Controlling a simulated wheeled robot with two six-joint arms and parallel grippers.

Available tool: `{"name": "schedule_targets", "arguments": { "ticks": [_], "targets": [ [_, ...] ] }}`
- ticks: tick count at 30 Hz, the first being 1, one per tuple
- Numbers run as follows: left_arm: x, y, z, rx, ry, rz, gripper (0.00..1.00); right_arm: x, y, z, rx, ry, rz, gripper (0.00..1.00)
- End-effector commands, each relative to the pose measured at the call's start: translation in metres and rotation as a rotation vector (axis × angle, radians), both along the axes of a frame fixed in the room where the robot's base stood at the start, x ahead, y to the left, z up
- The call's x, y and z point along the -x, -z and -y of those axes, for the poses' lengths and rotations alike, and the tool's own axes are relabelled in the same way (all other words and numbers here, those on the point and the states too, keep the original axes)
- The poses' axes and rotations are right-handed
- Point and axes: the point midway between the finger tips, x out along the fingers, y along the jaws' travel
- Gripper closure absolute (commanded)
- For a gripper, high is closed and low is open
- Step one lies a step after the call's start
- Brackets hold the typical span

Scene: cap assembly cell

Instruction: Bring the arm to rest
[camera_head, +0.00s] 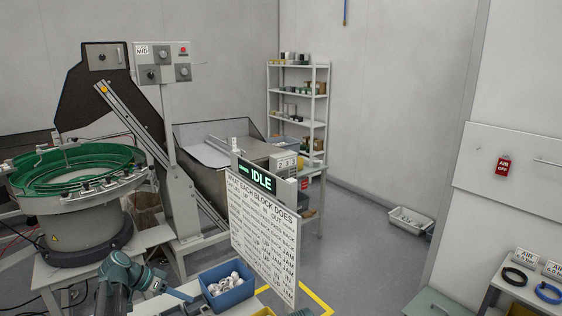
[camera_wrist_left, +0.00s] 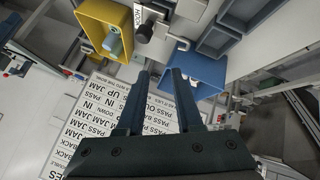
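My left arm (camera_head: 122,276) comes up at the bottom of the head view, left of the blue bin (camera_head: 228,290). My left gripper (camera_wrist_left: 159,76) shows in the wrist view with its two dark blue fingers apart and nothing between them. Behind the fingers in that view is the white printed board (camera_wrist_left: 100,118), which also stands in the middle of the head view (camera_head: 262,232). The fingers show only partly in the head view.
The blue bin holds white pieces. The wrist view shows a yellow bin (camera_wrist_left: 88,14) with a light blue part, and a blue bin (camera_wrist_left: 212,73). A green bowl feeder (camera_head: 75,226) stands at left. A sign (camera_head: 258,176) reads IDLE.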

Motion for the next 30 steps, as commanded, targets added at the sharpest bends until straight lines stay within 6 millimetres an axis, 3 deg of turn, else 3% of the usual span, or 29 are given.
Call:
{"name": "schedule_targets", "arguments": {
  "ticks": [1, 3, 6, 10, 15, 16, 18, 24, 30],
  "targets": [
    [0.023, 0.01, 0.031, -0.042, -0.018, -0.073, 0.65, 0.0, 0.0, 0.0, 0.0, 0.0, 0.0, 1.0],
    [0.051, 0.025, 0.064, -0.123, -0.077, -0.191, 0.65, 0.0, 0.0, 0.0, 0.0, 0.0, 0.0, 1.0],
    [0.09, 0.042, 0.096, -0.254, -0.188, -0.319, 0.65, 0.0, 0.0, 0.0, 0.0, 0.0, 0.0, 1.0],
    [0.132, 0.055, 0.119, -0.405, -0.333, -0.404, 0.65, 0.0, 0.0, 0.0, 0.0, 0.0, 0.0, 1.0],
    [0.175, 0.06, 0.132, -0.56, -0.514, -0.424, 0.65, 0.0, 0.0, 0.0, 0.0, 0.0, 0.0, 1.0],
    [0.182, 0.06, 0.133, -0.584, -0.544, -0.419, 0.65, 0.0, 0.0, 0.0, 0.0, 0.0, 0.0, 1.0],
    [0.179, 0.066, 0.152, -0.604, -0.483, -0.421, 0.65, 0.0, 0.006, 0.0, 0.0, 0.0, 0.0, 1.0],
    [0.202, 0.075, 0.199, -0.685, -0.348, -0.413, 0.65, 0.0, 0.015, 0.0, 0.0, 0.0, 0.0, 1.0],
    [0.223, 0.08, 0.231, -0.749, -0.248, -0.402, 0.65, 0.0, 0.021, 0.0, 0.0, 0.0, 0.0, 1.0]
  ]
}}
